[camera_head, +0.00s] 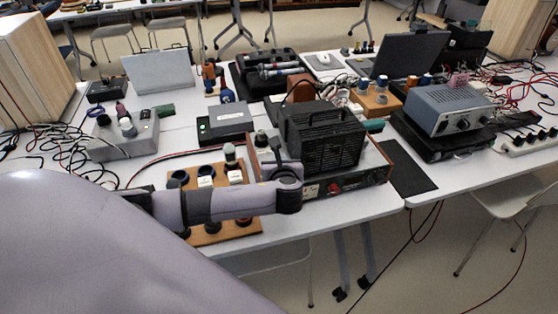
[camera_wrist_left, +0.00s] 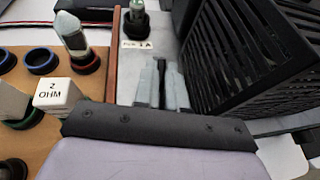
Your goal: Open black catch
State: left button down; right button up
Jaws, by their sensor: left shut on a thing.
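My left gripper (camera_wrist_left: 161,88) is at the left side of the black slatted box (camera_wrist_left: 255,55) in the left wrist view. Its grey fingers are closed on a narrow dark piece, the black catch (camera_wrist_left: 161,72), which is mostly hidden between them. In the head view my left arm reaches in from the left and the gripper (camera_head: 279,163) is at the near left corner of the black box (camera_head: 328,140). The box stands on a wood-sided unit with a front panel (camera_head: 345,185). My right gripper is not in view.
A wooden board (camera_head: 222,228) with sockets and white-labelled blocks lies left of the box. One block reads "2 OHM" (camera_wrist_left: 50,94). A grey power unit (camera_head: 448,107) stands to the right, and cables (camera_head: 60,155) lie at left. A dark mat (camera_head: 407,170) is bare.

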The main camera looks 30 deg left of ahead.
pick_arm(q)
jog(key=shift+w+a+r, duration=0.2)
jog(key=shift+r, duration=0.15)
jog(key=c, duration=1.2)
grip_release()
jog(key=shift+f, duration=0.2)
jog(key=shift+d, duration=0.1)
jog(key=shift+s, duration=0.1)
jog(key=shift+s+d+r, duration=0.1)
jog(key=shift+s+d, duration=0.3)
jog(key=shift+v, duration=2.9)
jog(key=shift+r, duration=0.1)
